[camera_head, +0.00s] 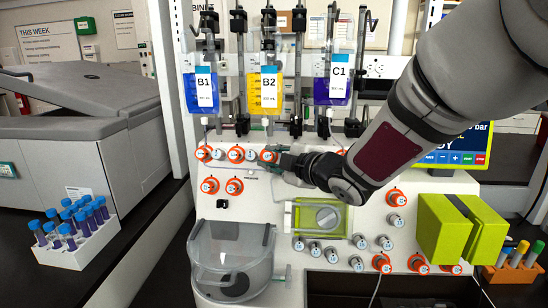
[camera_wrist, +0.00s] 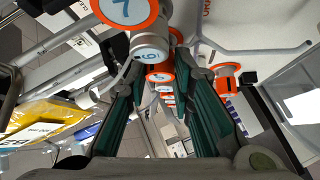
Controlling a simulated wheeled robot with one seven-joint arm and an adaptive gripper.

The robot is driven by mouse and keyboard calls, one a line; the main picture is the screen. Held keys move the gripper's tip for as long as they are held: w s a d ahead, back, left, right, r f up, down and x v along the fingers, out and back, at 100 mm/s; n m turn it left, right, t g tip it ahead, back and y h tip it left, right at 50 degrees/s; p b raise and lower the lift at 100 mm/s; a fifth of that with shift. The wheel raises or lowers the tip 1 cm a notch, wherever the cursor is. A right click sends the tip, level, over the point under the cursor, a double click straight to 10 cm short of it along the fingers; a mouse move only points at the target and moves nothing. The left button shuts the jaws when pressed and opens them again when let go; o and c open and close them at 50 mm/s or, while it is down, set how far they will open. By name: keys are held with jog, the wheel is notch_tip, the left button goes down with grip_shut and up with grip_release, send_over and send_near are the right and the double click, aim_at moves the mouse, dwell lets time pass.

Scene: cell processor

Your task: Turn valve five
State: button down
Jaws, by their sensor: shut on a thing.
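My gripper (camera_head: 276,158) reaches in from the right and is shut on this valve, with a dark green pad on each side. The fingers partly hide the knob in the head view, so its turn angle is hard to read.
Valve six (camera_wrist: 149,50) and orange valve seven (camera_wrist: 125,14) lie close beside my fingers in the wrist view. Fluid bags (camera_head: 269,92) hang above the row. A clear container (camera_head: 232,250) stands below. A tube rack (camera_head: 75,250) is at left.

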jog(key=shift+n, duration=0.3)
jog(key=c, duration=1.4)
grip_release()
jog(key=v, duration=1.2)
jog(key=shift+r, duration=0.2)
